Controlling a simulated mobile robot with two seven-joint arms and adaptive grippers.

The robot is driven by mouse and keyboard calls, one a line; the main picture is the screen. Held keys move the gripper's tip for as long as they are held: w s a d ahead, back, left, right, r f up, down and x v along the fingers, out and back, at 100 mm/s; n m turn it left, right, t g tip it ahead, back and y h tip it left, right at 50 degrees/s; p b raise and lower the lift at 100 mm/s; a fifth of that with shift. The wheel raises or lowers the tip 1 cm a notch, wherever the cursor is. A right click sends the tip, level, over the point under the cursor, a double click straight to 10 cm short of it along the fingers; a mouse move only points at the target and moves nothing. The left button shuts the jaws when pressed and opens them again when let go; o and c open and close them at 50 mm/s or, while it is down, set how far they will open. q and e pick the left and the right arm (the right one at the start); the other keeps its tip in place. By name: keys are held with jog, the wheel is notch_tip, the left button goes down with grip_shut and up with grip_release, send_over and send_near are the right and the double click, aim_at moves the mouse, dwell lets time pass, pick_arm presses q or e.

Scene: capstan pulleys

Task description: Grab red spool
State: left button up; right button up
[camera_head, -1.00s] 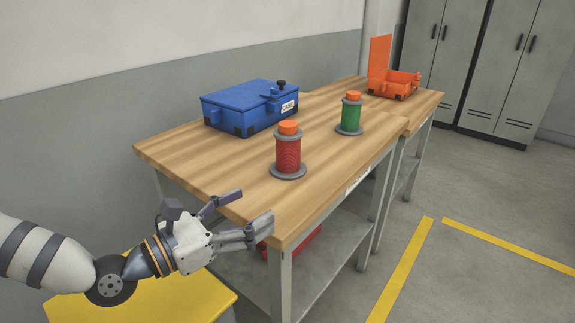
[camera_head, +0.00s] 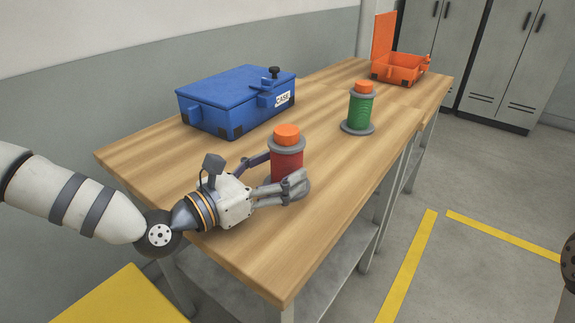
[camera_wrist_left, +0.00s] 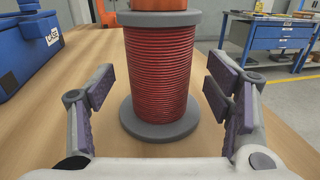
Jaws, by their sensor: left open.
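The red spool (camera_head: 287,160) stands upright on the wooden table, with grey flanges and an orange top. In the left wrist view the red spool (camera_wrist_left: 160,75) is centred, just ahead of and between the fingers. My left gripper (camera_head: 271,172) is open around the spool's near side, one finger to each side. The wrist view shows the left gripper's (camera_wrist_left: 165,100) purple pads with gaps between them and the spool. In the head view the near finger hides part of the spool's lower body and base. My right gripper is not in view.
A blue case (camera_head: 236,100) sits behind the red spool. A green spool (camera_head: 359,108) stands to the right, further back. An open orange case (camera_head: 398,68) is at the far end. The wooden table's front right (camera_head: 310,245) is bare.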

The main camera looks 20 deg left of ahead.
pick_arm(q)
jog(key=shift+w+d+f, duration=0.25)
jog(key=shift+w+d, duration=0.25)
jog(key=shift+w, duration=0.25)
jog(key=shift+w+d+r, duration=0.15)
jog(key=shift+w, duration=0.2)
jog(key=c, duration=1.6)
jog(key=shift+r, duration=0.15)
jog(key=shift+c, duration=0.5)
